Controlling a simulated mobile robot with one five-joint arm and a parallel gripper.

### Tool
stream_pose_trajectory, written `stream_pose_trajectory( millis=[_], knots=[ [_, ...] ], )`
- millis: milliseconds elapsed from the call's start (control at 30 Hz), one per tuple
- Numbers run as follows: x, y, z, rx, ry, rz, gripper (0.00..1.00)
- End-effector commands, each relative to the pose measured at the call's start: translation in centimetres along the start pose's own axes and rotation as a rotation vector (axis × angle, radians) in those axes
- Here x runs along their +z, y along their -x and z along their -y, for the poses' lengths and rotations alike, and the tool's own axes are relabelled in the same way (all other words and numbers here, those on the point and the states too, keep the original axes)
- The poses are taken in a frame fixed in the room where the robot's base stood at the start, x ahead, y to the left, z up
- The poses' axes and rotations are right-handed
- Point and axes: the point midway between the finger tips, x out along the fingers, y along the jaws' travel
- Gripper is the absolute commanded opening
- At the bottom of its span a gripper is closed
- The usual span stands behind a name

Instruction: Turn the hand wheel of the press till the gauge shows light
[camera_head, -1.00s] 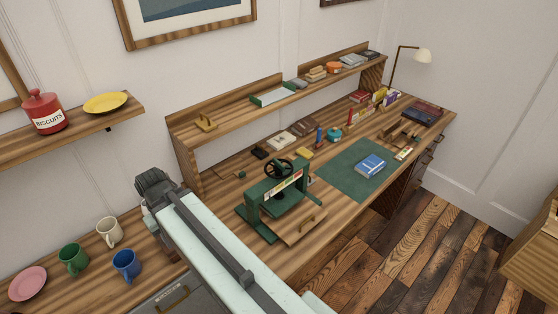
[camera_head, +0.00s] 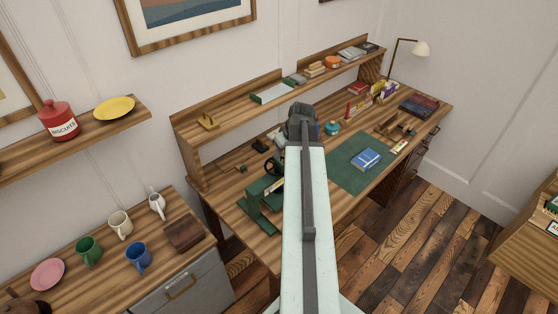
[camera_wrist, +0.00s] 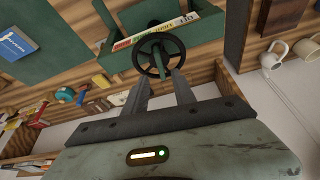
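The green press (camera_head: 252,208) stands on the desk, partly hidden by my arm in the head view. Its dark hand wheel (camera_head: 271,167) shows just left of my arm. In the wrist view the black spoked hand wheel (camera_wrist: 144,54) lies just beyond my fingertips, in front of the coloured gauge strip (camera_wrist: 170,30) on the green press frame. The strip's lettering is hard to read, and I cannot tell where the pointer stands. My gripper (camera_wrist: 163,76) is open and empty, its two fingers apart, close to the wheel's near rim. I cannot tell whether they touch it.
A blue book (camera_head: 366,158) lies on the green mat (camera_head: 345,175) right of my arm. A shelf (camera_head: 240,110) runs along the desk's back. Mugs (camera_head: 120,224) stand on the lower cabinet at left. Small desk items lie behind the press.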

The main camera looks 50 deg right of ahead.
Motion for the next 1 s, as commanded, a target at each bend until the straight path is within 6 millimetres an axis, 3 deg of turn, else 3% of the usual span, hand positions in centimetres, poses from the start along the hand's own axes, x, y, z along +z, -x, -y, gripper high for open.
stream_pose_trajectory(
  millis=[200, 400, 667, 800, 1000],
  knots=[
    [0.3, -4.5, 0.0, 0.000, -0.001, 0.000, 0.32],
    [0.2, -7.1, 0.0, 0.000, -0.001, 0.000, 0.32],
    [0.0, -6.9, 0.0, 0.000, -0.002, 0.000, 0.32],
    [0.0, -6.9, 0.0, 0.000, -0.002, 0.001, 0.00],
    [0.1, -6.9, 0.0, 0.001, -0.004, 0.001, 0.00]
  ],
)
